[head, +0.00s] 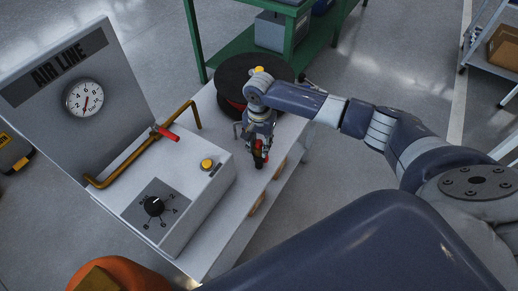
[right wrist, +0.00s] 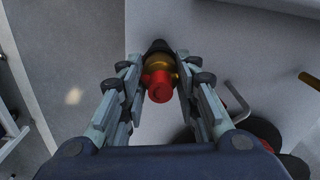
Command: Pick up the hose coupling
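The hose coupling (right wrist: 158,84) has a red end, a brass-coloured body and a dark far end. In the right wrist view it lies between the two fingers of my right gripper (right wrist: 159,62). The fingers flank its brass body closely; I cannot tell whether both press on it. In the head view my right gripper (head: 260,150) points down over the front part of the white bench (head: 222,232), with the coupling (head: 259,161) mostly hidden between its fingers. I cannot tell whether the coupling touches the bench. My left gripper is not in view.
A grey air-line panel (head: 120,120) with a gauge, brass pipe and red-handled valve stands left of the gripper. Its control box (head: 185,195) has a yellow button and a dial. A black hose reel (head: 235,72) is behind the gripper. A green table (head: 230,45) stands beyond.

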